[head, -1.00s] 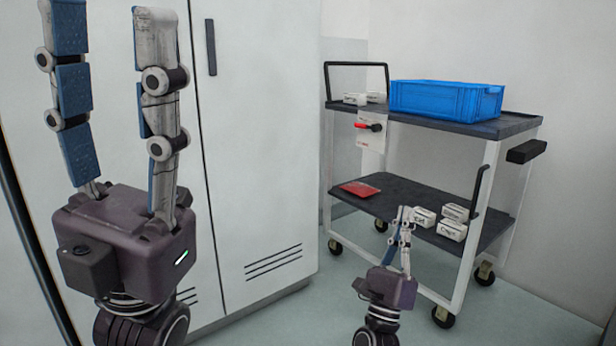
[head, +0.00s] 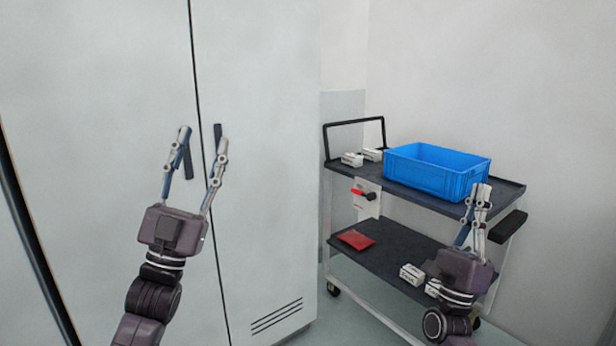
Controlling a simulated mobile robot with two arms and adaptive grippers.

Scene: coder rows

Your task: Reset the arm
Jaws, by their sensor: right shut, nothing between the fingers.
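My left gripper (head: 200,150) is at the left of the head view, pointing up in front of the white cabinet. Its two fingers stand apart with nothing between them. My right gripper (head: 481,190) is at the right, in front of the trolley (head: 393,183). Its fingers are close together, pointing up, and hold nothing. The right arm hides part of the lower shelf and some of the boxes there.
The white cabinet (head: 268,220) fills the left. A blue crate (head: 430,185) and small white boxes (head: 352,160) are on the trolley's top shelf. A red packet (head: 356,239) and white boxes (head: 411,274) are on its lower shelf. Floor shows beside the trolley.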

